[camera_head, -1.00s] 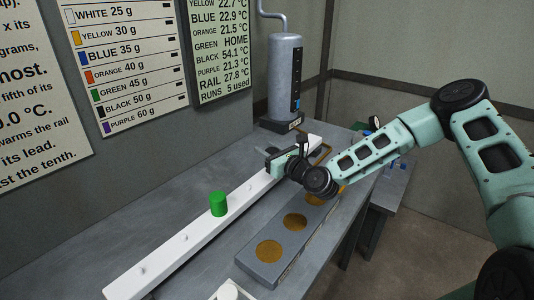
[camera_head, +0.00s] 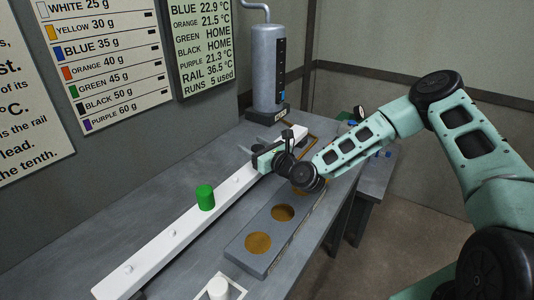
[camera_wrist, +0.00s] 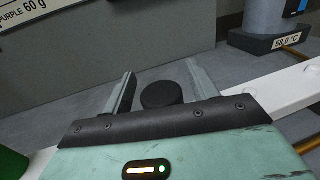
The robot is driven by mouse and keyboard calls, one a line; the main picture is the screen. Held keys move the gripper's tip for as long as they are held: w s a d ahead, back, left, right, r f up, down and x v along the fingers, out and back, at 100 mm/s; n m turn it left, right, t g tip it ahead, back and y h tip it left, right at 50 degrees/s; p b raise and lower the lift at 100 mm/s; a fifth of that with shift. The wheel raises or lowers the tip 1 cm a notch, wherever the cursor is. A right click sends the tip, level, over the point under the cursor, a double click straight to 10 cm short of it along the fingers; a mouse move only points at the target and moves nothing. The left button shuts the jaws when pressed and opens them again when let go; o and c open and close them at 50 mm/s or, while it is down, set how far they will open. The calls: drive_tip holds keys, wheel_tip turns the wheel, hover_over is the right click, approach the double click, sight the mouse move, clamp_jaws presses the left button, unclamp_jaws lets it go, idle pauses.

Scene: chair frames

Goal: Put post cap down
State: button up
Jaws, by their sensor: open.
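The black post cap (camera_wrist: 161,94) sits between the two spread fingers of my gripper (camera_wrist: 160,82) in the wrist view, with room visible on both sides.
A grey block (camera_head: 232,248) with several round brown pads lies right of the rail. A white cap (camera_head: 218,288) sits in a white frame in front. A grey cylinder (camera_head: 268,70) stands behind.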

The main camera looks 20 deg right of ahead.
drive_tip(key=b+v, duration=0.3)
drive_tip(key=v, duration=0.8)
drive_tip(key=shift+s+d, duration=0.2)
drive_tip(key=shift+s, duration=0.15)
